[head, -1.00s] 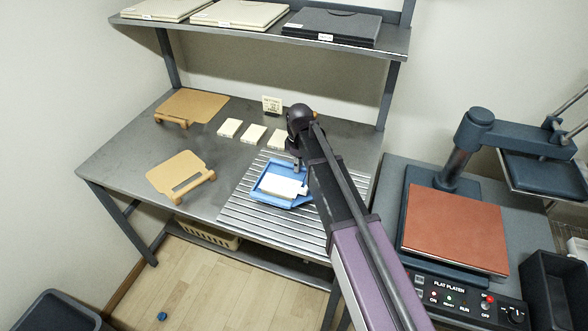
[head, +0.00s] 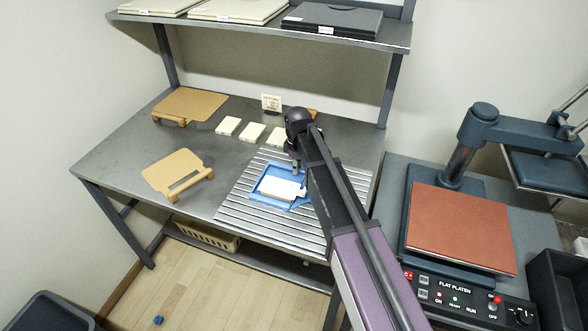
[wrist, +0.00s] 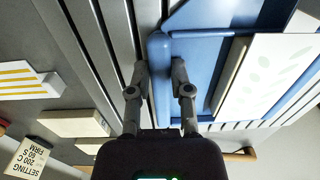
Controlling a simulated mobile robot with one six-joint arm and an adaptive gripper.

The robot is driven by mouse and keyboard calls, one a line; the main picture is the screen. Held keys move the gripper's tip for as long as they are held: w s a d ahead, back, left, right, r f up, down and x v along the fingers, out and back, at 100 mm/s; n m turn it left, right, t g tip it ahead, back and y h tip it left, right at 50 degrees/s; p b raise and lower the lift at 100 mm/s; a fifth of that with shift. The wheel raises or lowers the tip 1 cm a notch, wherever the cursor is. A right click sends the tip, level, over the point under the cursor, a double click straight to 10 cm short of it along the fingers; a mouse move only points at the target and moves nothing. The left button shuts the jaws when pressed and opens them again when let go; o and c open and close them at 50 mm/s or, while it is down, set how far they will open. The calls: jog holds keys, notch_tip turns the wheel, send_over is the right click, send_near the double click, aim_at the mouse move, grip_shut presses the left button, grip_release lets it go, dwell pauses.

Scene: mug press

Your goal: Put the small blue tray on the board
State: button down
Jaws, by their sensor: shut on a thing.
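The small blue tray (head: 256,190) is at the ribbed metal panel on the table, with a white slab (head: 280,188) in it. In the wrist view the tray (wrist: 200,50) fills the upper right, and the slab (wrist: 275,75) has faint pale spots. My gripper (wrist: 160,72) is shut on the tray's rim, one finger on each side of its wall. In the head view my gripper (head: 298,172) is at the tray's far right edge, partly hidden by my arm. I cannot tell whether the tray touches the panel. A tan board (head: 178,172) with a handle lies left of the panel.
Another tan board (head: 192,103) lies at the back left. Several cream blocks (head: 252,132) and a setting card (head: 271,102) stand behind the ribbed panel (head: 262,224). A shelf (head: 260,30) hangs above. A press (head: 462,228) stands right. The table between the boards is clear.

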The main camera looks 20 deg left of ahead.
jog(key=c, duration=0.5)
grip_release()
jog(key=shift+c, duration=0.2)
jog(key=shift+r, duration=0.1)
notch_tip(320, 180, up, 12)
jog(key=p, duration=1.2)
jog(key=shift+w, duration=0.15)
dwell(0.5)
jog(key=s+d+m, duration=0.5)
jog(key=d, duration=0.7)
jog(key=s+d+m, duration=0.5)
jog(key=d+m, duration=0.1)
jog(key=d, duration=0.6)
jog(key=s+d+m, duration=0.5)
jog(key=d+m, duration=0.1)
jog(key=d, duration=0.6)
jog(key=shift+d, duration=0.15)
